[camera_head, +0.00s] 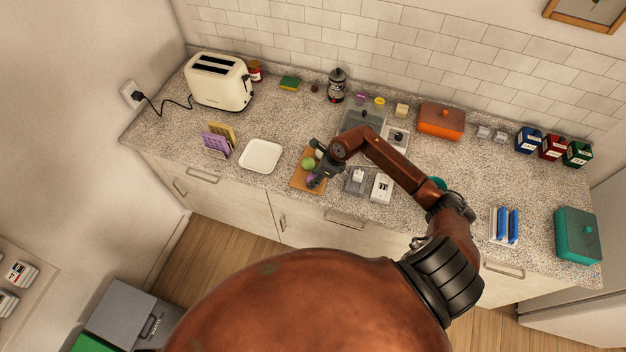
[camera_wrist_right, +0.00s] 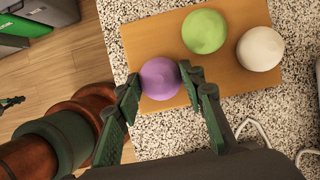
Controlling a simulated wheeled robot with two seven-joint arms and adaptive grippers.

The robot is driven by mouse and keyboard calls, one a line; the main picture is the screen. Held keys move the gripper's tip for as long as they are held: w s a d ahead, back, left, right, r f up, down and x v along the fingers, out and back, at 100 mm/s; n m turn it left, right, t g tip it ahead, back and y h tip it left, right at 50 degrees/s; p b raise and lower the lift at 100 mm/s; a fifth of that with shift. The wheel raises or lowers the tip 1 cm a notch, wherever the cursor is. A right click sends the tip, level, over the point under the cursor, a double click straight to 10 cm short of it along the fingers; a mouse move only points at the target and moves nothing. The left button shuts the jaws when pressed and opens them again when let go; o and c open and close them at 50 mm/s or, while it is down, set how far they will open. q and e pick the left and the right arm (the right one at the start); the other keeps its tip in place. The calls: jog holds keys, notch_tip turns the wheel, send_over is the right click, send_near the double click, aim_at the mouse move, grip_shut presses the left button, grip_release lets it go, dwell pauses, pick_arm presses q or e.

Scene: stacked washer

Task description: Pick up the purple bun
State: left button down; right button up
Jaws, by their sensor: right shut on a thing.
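The purple bun (camera_wrist_right: 160,79) sits at the edge of a wooden board (camera_wrist_right: 150,43). My right gripper (camera_wrist_right: 160,84) is shut on it, with a finger on each side of the bun in the right wrist view. In the head view the bun (camera_head: 311,178) is a small purple patch by my right gripper (camera_head: 316,178), partly hidden. A green bun (camera_wrist_right: 204,31) and a white bun (camera_wrist_right: 260,49) lie on the same board, apart from the gripper. I cannot tell whether the purple bun touches the board.
A white plate (camera_head: 261,156) lies left of the board, with free counter around it. A toaster (camera_head: 219,82) stands at the back left. A purple and yellow rack (camera_head: 217,143) is left of the plate. Small grey (camera_head: 356,181) and white (camera_head: 381,188) boxes stand right of the board.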

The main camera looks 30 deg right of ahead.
jog(key=shift+c, duration=0.8)
jog(key=shift+r, duration=0.15)
